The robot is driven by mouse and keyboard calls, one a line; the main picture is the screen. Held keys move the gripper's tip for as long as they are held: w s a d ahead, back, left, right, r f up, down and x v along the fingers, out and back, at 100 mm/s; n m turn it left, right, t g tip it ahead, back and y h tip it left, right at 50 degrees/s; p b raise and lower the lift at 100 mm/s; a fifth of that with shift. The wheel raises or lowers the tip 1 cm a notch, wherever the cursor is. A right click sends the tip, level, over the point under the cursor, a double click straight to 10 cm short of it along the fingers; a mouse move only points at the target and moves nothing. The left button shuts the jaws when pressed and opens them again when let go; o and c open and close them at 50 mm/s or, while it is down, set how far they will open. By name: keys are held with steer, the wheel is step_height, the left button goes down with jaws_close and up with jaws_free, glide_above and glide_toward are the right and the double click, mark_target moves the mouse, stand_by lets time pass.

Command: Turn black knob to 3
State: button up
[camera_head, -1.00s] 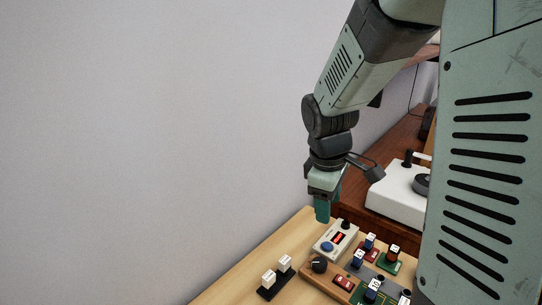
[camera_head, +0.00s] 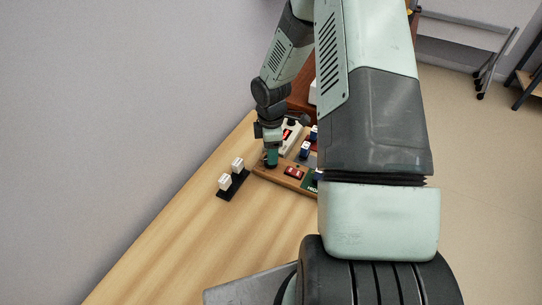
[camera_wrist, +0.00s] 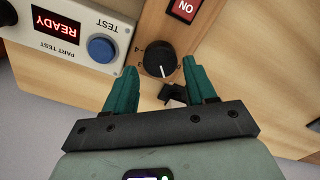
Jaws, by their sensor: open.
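The black knob (camera_wrist: 160,59) is round with a white pointer line and sits on a wooden panel in the wrist view. The pointer line aims down toward my gripper. My gripper (camera_wrist: 158,72) is open, with one green finger on each side of the knob's near part; I cannot tell whether they touch it. In the head view my gripper (camera_head: 271,158) is low over the left end of the panel (camera_head: 281,180) and hides the knob.
A white box with a red READY display (camera_wrist: 57,25) and a blue button (camera_wrist: 101,49) stands left of the knob. A red ON switch (camera_wrist: 185,8) is beyond it. Two white switches (camera_head: 231,173) on a black base are left of the panel. Bare table lies in front.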

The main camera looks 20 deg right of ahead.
steer(key=shift+f, duration=1.65)
steer(key=c, duration=0.8)
